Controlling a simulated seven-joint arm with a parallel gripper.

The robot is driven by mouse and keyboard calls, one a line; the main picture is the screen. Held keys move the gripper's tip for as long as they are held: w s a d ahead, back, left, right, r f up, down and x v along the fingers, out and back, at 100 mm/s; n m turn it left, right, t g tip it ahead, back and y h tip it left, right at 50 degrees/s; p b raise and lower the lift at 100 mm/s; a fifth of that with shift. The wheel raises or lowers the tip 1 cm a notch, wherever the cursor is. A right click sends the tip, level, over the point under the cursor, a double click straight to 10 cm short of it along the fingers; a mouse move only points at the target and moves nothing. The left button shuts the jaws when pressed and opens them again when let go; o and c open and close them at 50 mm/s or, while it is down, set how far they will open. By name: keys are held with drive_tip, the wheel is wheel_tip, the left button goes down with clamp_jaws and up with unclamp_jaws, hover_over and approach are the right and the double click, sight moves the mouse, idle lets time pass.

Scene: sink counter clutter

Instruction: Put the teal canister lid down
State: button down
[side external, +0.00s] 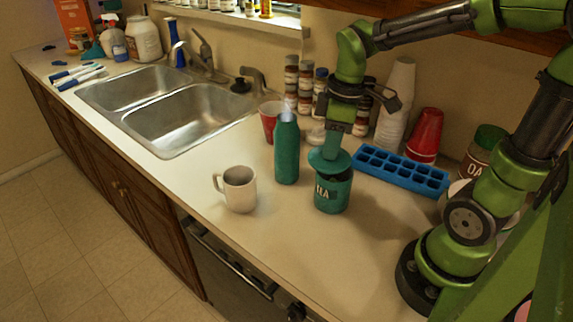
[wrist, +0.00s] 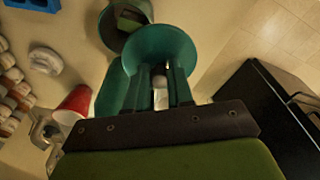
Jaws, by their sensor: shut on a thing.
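The teal lid (side external: 329,160) is held in my gripper (side external: 331,146), which is shut on it. The lid is over the back left part of the mouth of the teal canister (side external: 332,195) marked "TEA". The dark open mouth shows beside the lid. I cannot tell whether lid and rim touch. In the wrist view the lid (wrist: 158,46) is a round teal disc beyond my fingers (wrist: 160,84), partly covering the canister (wrist: 122,20).
A teal bottle (side external: 287,152) stands close left of the canister, with a white mug (side external: 238,189) further left. A blue ice tray (side external: 402,171) lies behind to the right. A red cup (side external: 269,122) and spice jars are behind. The counter in front right is clear.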

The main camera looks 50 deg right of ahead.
drive_tip(key=s+a+f+n+g, duration=0.1)
drive_tip(key=s+a+f+n, duration=0.35)
drive_tip(key=n, duration=0.75)
drive_tip(key=s+a+f+n+g, duration=0.1)
drive_tip(key=s+a+f+n, duration=0.4)
drive_tip(key=n, duration=0.7)
drive_tip(key=shift+w+a+f, duration=0.15)
drive_tip(key=shift+w+f, duration=0.25)
drive_tip(key=shift+f, duration=0.75)
drive_tip(key=shift+w+a+f, duration=0.2)
drive_tip(key=shift+w+f, duration=0.15)
drive_tip(key=shift+f, duration=0.8)
drive_tip(key=shift+w+a+f, duration=0.15)
drive_tip(key=shift+w+f, duration=0.25)
drive_tip(key=shift+f, duration=0.75)
drive_tip(key=c, duration=1)
unclamp_jaws()
drive_tip(key=shift+f, duration=0.15)
